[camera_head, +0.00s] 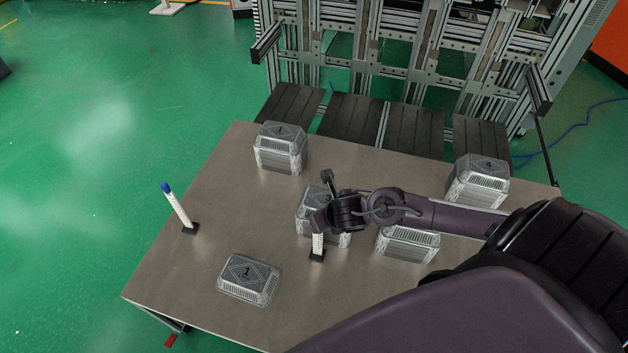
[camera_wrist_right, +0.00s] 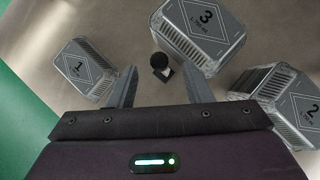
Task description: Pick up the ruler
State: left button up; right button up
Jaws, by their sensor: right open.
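A white, marked stick that looks like a ruler (camera_head: 318,242) stands upright in a small black base on the table, just below my right gripper (camera_head: 320,222). Its upper part is hidden by the gripper in the head view. In the right wrist view, a dark round top (camera_wrist_right: 158,60) and a small base show between and beyond the open fingers of my right gripper (camera_wrist_right: 160,78), which hold nothing. A second white stick (camera_head: 179,208) with a blue top stands in a black base near the table's left edge. My left gripper is not in view.
Foil containers stand around: one near the front (camera_head: 248,282), one at the back (camera_head: 280,150), one marked 4 (camera_head: 478,183) at the right, one marked 3 (camera_wrist_right: 203,32) close behind the stick, and one marked 2 (camera_wrist_right: 290,105) to its right. The table's (camera_head: 215,215) left part is mostly clear.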

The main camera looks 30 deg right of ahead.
jog(key=p+x, duration=0.1)
jog(key=x, duration=0.2)
jog(key=shift+w, duration=0.15)
jog(key=x, duration=0.2)
jog(key=shift+w+f, duration=0.25)
jog(key=shift+f, duration=0.05)
jog(key=shift+c, duration=2.5)
jog(key=c, duration=0.5)
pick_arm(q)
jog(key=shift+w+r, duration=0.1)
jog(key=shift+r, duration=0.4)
pick_arm(e)
jog(key=shift+r, duration=0.15)
